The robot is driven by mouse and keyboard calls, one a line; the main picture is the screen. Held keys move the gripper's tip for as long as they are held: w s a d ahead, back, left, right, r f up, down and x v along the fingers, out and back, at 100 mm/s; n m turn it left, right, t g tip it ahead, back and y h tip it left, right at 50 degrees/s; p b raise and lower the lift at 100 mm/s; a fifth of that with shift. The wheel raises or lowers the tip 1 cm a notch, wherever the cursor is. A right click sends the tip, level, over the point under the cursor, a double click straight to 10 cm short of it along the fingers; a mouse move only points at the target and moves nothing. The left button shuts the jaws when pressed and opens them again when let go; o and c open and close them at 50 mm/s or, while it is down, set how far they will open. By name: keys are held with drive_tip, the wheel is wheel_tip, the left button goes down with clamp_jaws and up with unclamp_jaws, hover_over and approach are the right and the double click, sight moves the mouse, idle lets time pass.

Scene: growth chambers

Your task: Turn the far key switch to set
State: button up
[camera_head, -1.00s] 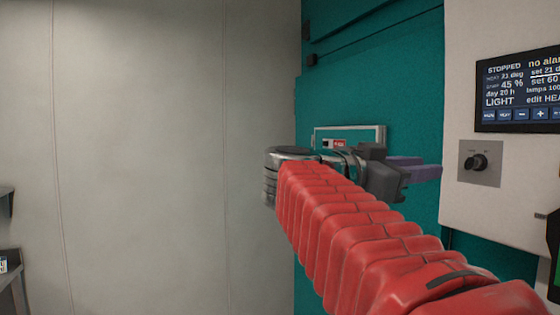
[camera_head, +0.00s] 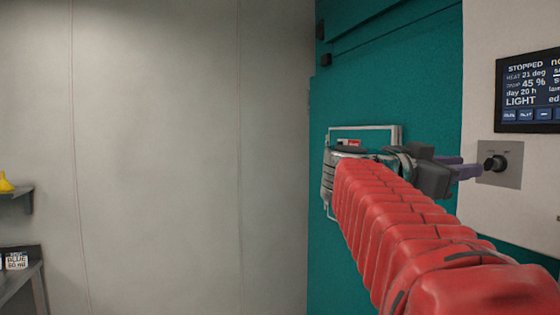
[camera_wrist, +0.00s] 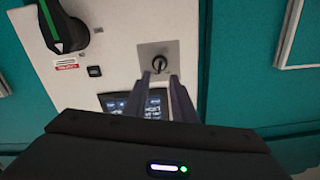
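A black key switch (camera_head: 494,163) sits on a grey square plate (camera_head: 513,178) on the white panel, below the display. It is the only key switch I can make out, and its lettering is too small to read. My gripper (camera_head: 478,170) has its purple fingers pointing at the switch, with the tips close to it or overlapping it in the head view. In the wrist view the key switch (camera_wrist: 160,63) lies just beyond and between the fingertips (camera_wrist: 157,78). The fingers are apart with nothing between them. I cannot tell whether they touch the switch.
The display (camera_head: 528,92) reads STOPPED and LIGHT. The wrist view shows a large black handle with a green stripe (camera_wrist: 62,25) on the same panel. A white-framed window or hatch (camera_head: 398,134) is on the teal wall. Shelves (camera_head: 20,200) stand at the far left.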

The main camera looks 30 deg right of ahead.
sight(491, 164)
drive_tip(key=s+d, duration=0.1)
drive_tip(key=d, duration=0.6)
idle(0.3)
drive_tip(key=shift+s, duration=0.1)
clamp_jaws()
